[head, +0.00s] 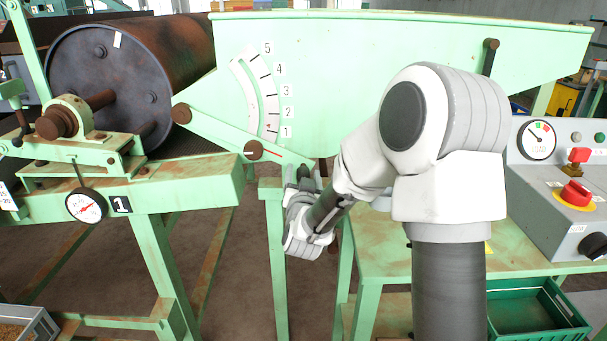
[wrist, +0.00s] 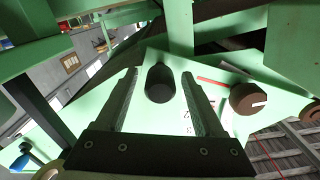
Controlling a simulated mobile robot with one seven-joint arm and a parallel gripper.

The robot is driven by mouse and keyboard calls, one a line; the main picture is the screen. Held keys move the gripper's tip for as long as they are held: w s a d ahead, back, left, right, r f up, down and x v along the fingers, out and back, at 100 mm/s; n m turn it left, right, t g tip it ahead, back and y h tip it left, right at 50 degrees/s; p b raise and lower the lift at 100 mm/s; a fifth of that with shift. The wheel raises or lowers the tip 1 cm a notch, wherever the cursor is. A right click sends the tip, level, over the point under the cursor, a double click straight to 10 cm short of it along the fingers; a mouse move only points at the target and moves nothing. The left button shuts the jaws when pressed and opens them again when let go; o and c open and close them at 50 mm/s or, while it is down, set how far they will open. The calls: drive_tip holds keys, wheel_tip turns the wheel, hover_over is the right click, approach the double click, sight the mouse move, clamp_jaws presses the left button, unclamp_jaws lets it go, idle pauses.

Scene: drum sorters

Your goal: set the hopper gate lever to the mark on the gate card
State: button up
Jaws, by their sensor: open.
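The green hopper gate lever (head: 220,133) slopes down to the right from a rusty pivot (head: 181,113) on the green hopper (head: 400,45). A brown knob (head: 254,151) and a red pointer line sit on it. The lever lies just below the 1 on the white curved scale (head: 252,95), numbered 1 to 5. A small reddish mark shows near the 1; I cannot make out a separate gate card. My gripper (head: 305,180) is at the lever's lower right end. In the wrist view, its open fingers (wrist: 162,90) stand either side of the black grip (wrist: 160,82); contact cannot be told.
A rusty drum (head: 110,80) and its green frame stand at the left, with a round gauge (head: 86,206). A grey control box (head: 560,190) with a red button is at the right. A green crate (head: 535,312) sits below it. Green legs stand beneath my gripper.

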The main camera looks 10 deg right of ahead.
clamp_jaws()
idle(1.3)
